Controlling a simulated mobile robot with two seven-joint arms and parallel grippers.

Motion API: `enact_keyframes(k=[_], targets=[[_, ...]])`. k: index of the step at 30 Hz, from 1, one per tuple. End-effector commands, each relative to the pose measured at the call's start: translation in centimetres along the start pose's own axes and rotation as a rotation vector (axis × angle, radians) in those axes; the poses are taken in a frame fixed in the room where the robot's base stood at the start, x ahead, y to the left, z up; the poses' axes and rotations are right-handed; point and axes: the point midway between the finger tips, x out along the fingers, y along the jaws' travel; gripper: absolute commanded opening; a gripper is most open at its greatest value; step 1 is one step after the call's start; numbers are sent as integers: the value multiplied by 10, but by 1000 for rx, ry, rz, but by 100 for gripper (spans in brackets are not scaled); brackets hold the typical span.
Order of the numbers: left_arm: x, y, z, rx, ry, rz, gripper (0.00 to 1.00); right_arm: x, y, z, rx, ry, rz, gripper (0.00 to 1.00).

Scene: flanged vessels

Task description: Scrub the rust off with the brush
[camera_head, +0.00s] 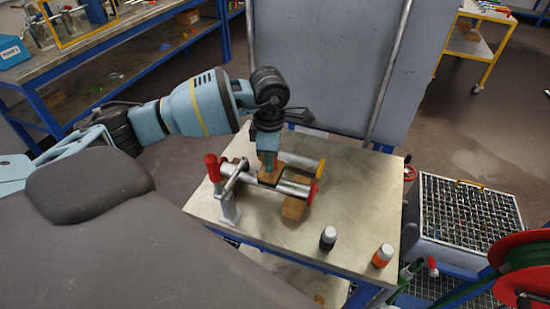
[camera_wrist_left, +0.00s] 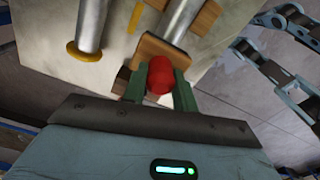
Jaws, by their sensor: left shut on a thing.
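My left gripper (camera_head: 269,163) points down over the worktable and is shut on the brush's red knob. In the left wrist view the red knob (camera_wrist_left: 160,76) is between the green fingers, with the brush's wooden block (camera_wrist_left: 152,48) beyond it. The brush (camera_head: 271,178) is over a grey metal pipe (camera_head: 293,186) with a red end. The brush's underside is hidden, so I cannot tell whether it touches the pipe. A second pipe (camera_wrist_left: 92,25) with a yellow flange lies beside it. I cannot make out any rust. My right gripper is not in view.
The pipes rest on wooden blocks (camera_head: 293,208) on the metal worktable (camera_head: 365,190), beside a red-handled clamp (camera_head: 212,168). A black bottle (camera_head: 327,238) and an orange bottle (camera_head: 382,256) stand at the front edge. The table's right side is clear.

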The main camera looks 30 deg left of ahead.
Motion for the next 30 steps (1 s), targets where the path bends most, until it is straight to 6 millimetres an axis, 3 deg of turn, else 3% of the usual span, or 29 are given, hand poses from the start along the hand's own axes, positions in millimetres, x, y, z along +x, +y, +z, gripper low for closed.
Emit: enact_keyframes(k=[8, 22, 30], targets=[[0, 1, -3, -1, -1, 1, 10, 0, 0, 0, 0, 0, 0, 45], [3, 7, -28, -1, 0, 0, 10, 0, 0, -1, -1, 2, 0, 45], [3, 8, -28, 0, 0, 0, 10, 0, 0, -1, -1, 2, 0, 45]])
